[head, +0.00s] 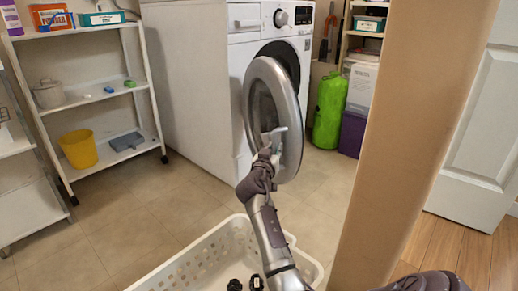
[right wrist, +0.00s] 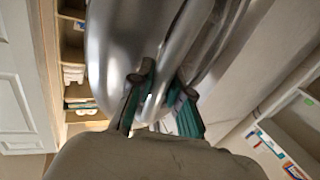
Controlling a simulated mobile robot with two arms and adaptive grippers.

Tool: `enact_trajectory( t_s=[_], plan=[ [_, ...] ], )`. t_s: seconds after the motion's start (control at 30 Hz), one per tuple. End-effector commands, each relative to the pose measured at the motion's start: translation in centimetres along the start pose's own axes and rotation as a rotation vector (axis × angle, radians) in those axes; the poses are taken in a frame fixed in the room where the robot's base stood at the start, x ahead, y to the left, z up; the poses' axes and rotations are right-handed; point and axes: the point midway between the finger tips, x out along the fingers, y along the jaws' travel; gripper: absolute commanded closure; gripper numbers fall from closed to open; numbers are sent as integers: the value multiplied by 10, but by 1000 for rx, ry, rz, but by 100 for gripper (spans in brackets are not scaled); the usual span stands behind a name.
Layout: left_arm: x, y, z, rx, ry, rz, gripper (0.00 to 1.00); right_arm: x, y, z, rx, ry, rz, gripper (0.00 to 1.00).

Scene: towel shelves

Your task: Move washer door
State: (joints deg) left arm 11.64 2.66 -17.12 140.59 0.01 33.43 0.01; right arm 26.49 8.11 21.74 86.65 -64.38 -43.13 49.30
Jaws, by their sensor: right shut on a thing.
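The white washer (head: 200,85) stands at the back, its front facing right. Its round grey door (head: 256,93) is swung wide open toward me, and the dark drum opening (head: 285,58) shows behind it. My right gripper (head: 273,150) is at the lower part of the door. In the right wrist view the two fingers (right wrist: 160,97) are shut on the door's rim (right wrist: 165,75), one on each side. My left gripper is not in view.
A white laundry basket (head: 190,258) stands on the floor below my right arm. A tan post (head: 412,130) rises close on the right. A white shelf rack (head: 128,92) stands left of the washer. A green bag (head: 330,110) stands beyond the door. Tiled floor is free left of the basket.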

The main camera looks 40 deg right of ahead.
Motion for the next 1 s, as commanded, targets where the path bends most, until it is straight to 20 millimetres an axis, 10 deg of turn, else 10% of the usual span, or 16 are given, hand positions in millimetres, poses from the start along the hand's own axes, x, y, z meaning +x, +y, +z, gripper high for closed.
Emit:
enact_trajectory(
  t_s=[0.3,0.67,0.73,1.0],
  plan=[
    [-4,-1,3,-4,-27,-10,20,40,57,4,4,-2,1,100],
    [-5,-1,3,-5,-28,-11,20,43,62,5,7,-3,2,100],
    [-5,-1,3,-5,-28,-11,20,43,62,5,6,-3,2,73],
    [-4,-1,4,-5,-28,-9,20,43,61,4,4,0,0,71]
  ],
)
